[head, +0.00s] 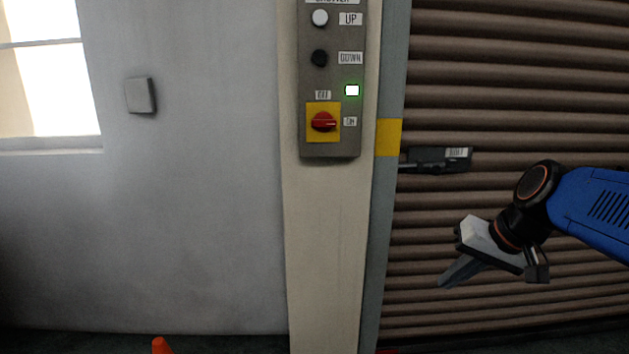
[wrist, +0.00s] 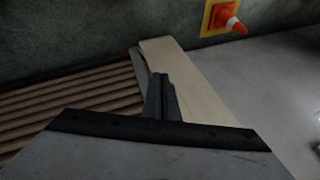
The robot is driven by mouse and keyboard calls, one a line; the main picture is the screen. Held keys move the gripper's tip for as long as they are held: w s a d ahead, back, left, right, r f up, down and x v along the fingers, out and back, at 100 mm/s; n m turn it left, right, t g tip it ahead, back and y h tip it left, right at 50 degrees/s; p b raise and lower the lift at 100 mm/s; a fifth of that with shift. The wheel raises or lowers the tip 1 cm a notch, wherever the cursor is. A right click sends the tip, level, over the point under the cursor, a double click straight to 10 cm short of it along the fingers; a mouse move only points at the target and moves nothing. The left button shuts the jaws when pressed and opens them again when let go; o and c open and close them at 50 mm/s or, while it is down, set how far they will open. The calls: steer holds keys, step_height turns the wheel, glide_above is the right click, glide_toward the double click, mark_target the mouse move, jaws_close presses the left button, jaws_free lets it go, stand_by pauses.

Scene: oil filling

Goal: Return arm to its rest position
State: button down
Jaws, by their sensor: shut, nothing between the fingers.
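My gripper (head: 446,281) is at the right in the head view, in front of the brown shutter (head: 480,80), on the end of my blue arm. Its fingers point down and to the left. It is shut and empty, and apart from the control panel. In the wrist view its closed fingers (wrist: 160,92) show at the middle, over the shutter and the beige post.
A grey control panel (head: 331,146) with a red switch (head: 323,122) on yellow and a lit green lamp (head: 352,90) is on the beige post (head: 325,250). A dark latch (head: 437,160) sits on the shutter. An orange cone (wrist: 232,24) stands on the floor.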

steer(key=s+f+n+h, duration=0.1)
steer(key=s+f, duration=0.3)
steer(key=s, duration=0.2)
steer(key=s+d+f+n+h, duration=0.1)
steer(key=s+f+h, duration=0.1)
steer(key=s+f, duration=0.2)
steer(key=s, duration=0.3)
steer(key=shift+d+f+n+h, duration=0.3)
steer(key=shift+s, duration=0.1)
